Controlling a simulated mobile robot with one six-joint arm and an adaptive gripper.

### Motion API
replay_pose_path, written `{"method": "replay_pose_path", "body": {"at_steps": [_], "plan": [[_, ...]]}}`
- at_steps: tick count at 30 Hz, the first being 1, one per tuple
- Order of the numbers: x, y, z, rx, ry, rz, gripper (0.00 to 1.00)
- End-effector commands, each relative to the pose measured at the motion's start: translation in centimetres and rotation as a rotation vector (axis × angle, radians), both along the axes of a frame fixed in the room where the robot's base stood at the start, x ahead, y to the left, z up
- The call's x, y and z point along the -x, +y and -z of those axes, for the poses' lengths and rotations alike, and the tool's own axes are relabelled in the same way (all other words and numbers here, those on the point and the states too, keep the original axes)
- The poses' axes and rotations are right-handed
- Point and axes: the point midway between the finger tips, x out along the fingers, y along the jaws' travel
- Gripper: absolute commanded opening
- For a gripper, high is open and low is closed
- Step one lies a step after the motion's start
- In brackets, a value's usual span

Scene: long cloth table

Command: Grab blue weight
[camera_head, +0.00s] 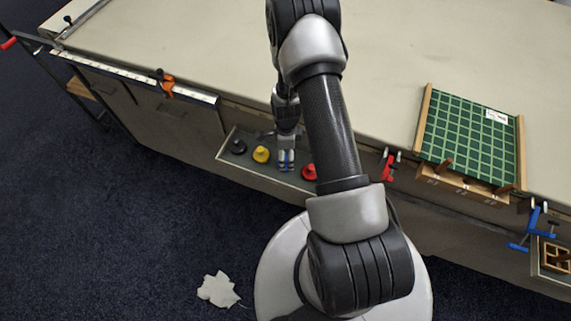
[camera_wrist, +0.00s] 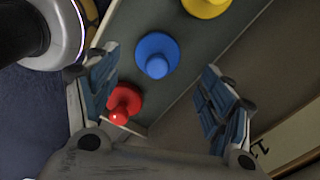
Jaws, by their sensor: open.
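The blue weight (camera_wrist: 157,55), a round base with a knob on top, stands in the open drawer (camera_head: 218,157) at the table's front. In the wrist view it appears in the gap between my fingers, nearer the left finger, with nothing gripping it. My gripper (camera_head: 286,160) is open and points down over the drawer, between the yellow and red weights. Its fingers (camera_wrist: 160,80) also show in the wrist view.
The red weight (camera_wrist: 124,102) is close to my left finger in the wrist view. The yellow weight (camera_head: 261,154) and a black weight (camera_head: 238,146) stand further left in the drawer. Drawer walls run close by. A red clamp (camera_head: 388,165) and green gridded board (camera_head: 470,140) are to the right.

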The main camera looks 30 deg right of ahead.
Motion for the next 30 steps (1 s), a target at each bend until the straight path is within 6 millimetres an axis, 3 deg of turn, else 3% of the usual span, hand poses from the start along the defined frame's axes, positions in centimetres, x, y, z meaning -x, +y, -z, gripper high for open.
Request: {"method": "replay_pose_path", "body": {"at_steps": [5,12,20,30], "plan": [[0.1,0.1,1.4,0.000,0.000,-0.001,0.74],[0.3,0.4,5.0,-0.001,0.000,0.000,0.74],[0.2,0.3,5.1,0.000,-0.002,0.000,0.74],[0.2,0.3,5.1,0.000,-0.001,0.000,0.52]]}}
